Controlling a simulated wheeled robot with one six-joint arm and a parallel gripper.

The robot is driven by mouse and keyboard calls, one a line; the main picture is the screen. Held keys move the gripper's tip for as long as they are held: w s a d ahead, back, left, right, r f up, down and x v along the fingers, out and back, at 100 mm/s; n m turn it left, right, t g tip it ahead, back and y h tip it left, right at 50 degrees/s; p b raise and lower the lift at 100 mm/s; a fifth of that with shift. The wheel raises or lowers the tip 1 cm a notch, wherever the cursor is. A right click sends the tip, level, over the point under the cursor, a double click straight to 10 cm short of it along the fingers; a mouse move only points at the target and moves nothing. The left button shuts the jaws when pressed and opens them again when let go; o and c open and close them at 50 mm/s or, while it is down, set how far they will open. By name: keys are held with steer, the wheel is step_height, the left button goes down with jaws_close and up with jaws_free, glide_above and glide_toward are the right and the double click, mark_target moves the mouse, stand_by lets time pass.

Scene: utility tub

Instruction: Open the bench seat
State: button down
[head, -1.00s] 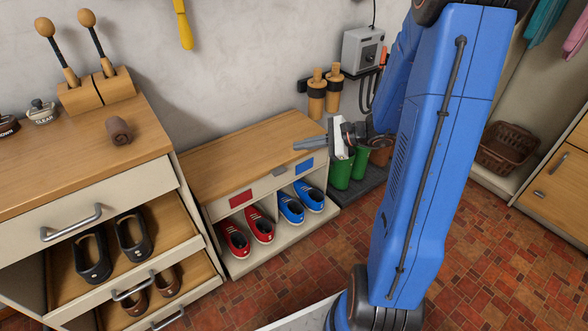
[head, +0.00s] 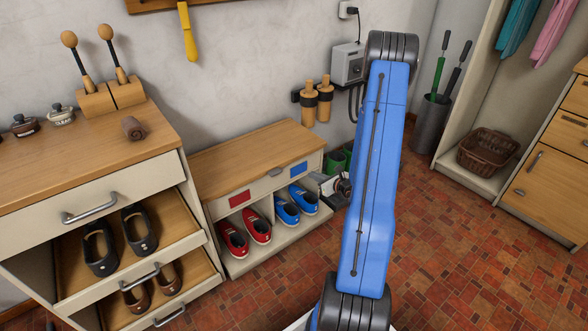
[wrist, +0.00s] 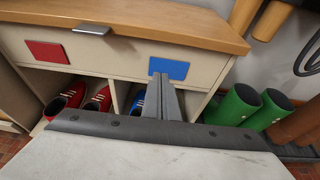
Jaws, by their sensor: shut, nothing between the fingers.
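The bench (head: 238,160) has a wooden seat that lies flat and closed on a cream box. A small grey handle (head: 275,172) sits at the middle of the seat's front edge; it also shows in the wrist view (wrist: 104,30). My gripper (head: 323,187) is shut and empty, low by the bench's front right corner. In the wrist view its fingers (wrist: 163,85) point at the bench front, just below the blue panel (wrist: 169,69) and right of and below the handle. I cannot tell whether the fingertips touch the front.
Red shoes (head: 245,232) and blue shoes (head: 297,204) stand in the open compartments under the seat. Green boots (wrist: 248,108) stand right of the bench. A cabinet (head: 85,180) with open shoe drawers stands close on the left. The tiled floor at right is clear.

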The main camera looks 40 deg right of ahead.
steer(key=x, duration=1)
steer(key=shift+d+f, duration=0.1)
steer(key=shift+f, duration=0.05)
steer(key=shift+r, duration=0.3)
step_height(320, 180, up, 3)
steer(key=shift+r, duration=0.2)
